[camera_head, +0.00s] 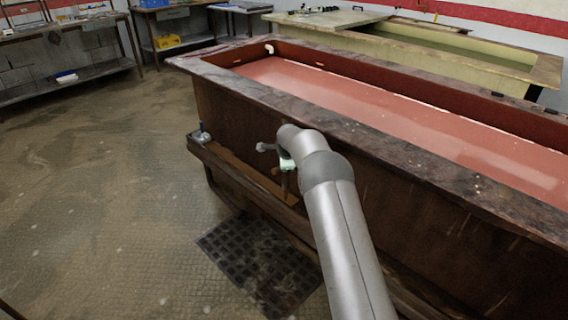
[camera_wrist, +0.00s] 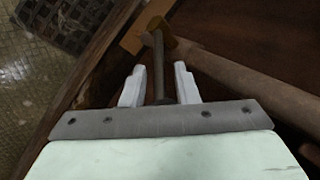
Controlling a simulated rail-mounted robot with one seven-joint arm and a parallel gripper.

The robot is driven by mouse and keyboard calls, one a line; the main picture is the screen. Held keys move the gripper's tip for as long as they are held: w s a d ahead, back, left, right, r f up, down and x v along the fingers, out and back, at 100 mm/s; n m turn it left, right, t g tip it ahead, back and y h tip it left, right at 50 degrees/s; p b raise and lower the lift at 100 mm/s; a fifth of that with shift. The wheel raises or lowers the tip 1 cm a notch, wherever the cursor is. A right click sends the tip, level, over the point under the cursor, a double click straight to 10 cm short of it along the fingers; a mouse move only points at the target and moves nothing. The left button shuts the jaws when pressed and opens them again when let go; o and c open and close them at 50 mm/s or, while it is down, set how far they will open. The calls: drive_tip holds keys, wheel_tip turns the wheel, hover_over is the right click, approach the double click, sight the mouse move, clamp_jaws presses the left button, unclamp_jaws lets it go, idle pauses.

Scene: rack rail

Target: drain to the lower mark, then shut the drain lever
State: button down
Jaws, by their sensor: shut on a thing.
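A large brown tank (camera_head: 235,110) holds reddish liquid (camera_head: 380,110), its surface a little below the rim. Small pale marks show on the inner far wall, one orange mark (camera_head: 320,65) among them; I cannot tell which is the lower mark. The drain lever (camera_wrist: 157,62) is a dark rod running from a brownish pivot in the wrist view. My gripper (camera_wrist: 159,85) has its two white fingers either side of the rod and is shut on it. In the head view my gripper (camera_head: 284,182) points down beside the tank's front, where the lever is mostly hidden.
A dark floor grate (camera_head: 260,262) lies below the tank's front. A small grey-blue fitting (camera_head: 201,134) stands on the tank's ledge at left. A pale yellow tank (camera_head: 450,55) stands behind. Shelving (camera_head: 70,85) lines the left wall; the floor between is clear.

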drive_tip(key=c, duration=1.5)
unclamp_jaws()
drive_tip(key=shift+d, duration=0.1)
drive_tip(key=v, duration=1.7)
drive_tip(key=shift+r, duration=0.15)
